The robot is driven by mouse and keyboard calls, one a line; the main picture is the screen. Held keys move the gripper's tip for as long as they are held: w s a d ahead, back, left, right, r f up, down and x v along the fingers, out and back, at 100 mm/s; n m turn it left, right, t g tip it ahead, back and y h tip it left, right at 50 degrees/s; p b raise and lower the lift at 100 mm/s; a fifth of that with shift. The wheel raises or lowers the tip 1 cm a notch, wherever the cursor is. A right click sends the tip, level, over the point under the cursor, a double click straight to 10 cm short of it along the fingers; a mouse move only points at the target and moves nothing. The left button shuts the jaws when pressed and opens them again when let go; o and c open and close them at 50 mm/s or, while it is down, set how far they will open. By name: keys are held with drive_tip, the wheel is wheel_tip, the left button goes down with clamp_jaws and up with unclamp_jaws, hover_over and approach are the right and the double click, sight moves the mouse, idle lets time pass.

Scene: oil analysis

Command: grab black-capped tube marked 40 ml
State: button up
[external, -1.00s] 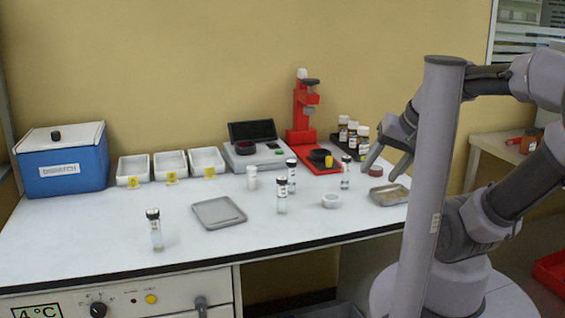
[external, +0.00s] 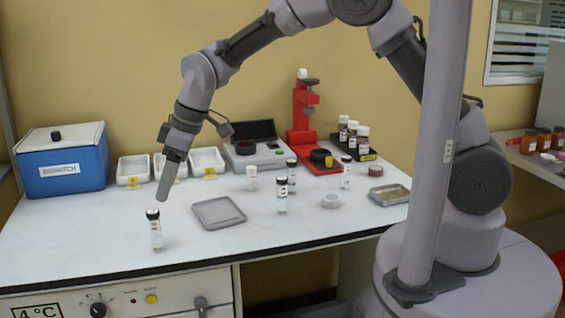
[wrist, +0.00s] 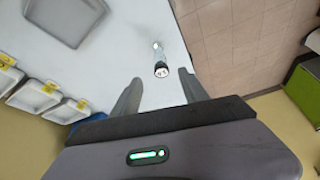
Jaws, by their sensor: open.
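A clear tube with a black cap (external: 154,230) stands upright alone near the bench's front left edge. In the wrist view its capped end (wrist: 161,70) shows just beyond the jaws, between the fingertips. My gripper (external: 166,196) is above and slightly right of it in the external view, pointing down, empty and apart from it. In the wrist view my gripper (wrist: 158,85) has its two fingers spread. Several other black-capped tubes, such as one at the middle of the bench (external: 282,195), stand further right. The volume marks on the labels are too small to read.
A grey tray (external: 218,212) lies right of the near tube. Three white bins (external: 133,168), a blue box (external: 60,165), a scale (external: 255,150) and a red stand (external: 303,110) line the back. The bench's front edge is close to the tube.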

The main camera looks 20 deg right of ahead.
sight(152, 236)
drive_tip(key=b+x, duration=0.2)
drive_tip(key=x, duration=0.7)
drive_tip(key=shift+f+b, duration=0.3)
drive_tip(key=shift+b, duration=0.05)
drive_tip(key=b+x, duration=0.2)
drive_tip(key=x, duration=0.3)
drive_tip(key=shift+s+f+b, duration=0.1)
drive_tip(key=shift+f+b, duration=0.1)
drive_tip(key=shift+b, duration=0.1)
drive_tip(key=shift+r, duration=0.2)
clamp_jaws()
